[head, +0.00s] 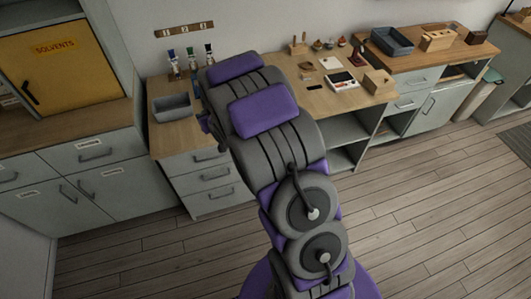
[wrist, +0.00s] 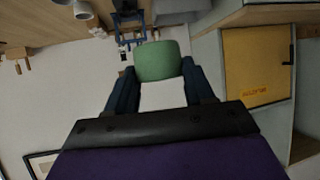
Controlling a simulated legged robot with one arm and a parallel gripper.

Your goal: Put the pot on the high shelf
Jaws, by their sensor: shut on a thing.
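My gripper (wrist: 158,66) shows in the wrist view, with its two dark blue fingers on either side of a green pot (wrist: 158,58). It is shut on the pot. A pale patch shows between the fingers, and I cannot tell if it is part of the pot or the wall behind. In the head view my purple and grey arm hides the gripper and the pot. I cannot pick out the high shelf for sure in either view.
A yellow solvents cabinet (head: 66,70) stands at left; it also shows upside down in the wrist view (wrist: 257,65). A grey bin (head: 172,108), several bottles and tools stand on the wooden worktop (head: 318,98). The plank floor (head: 440,210) at right is clear.

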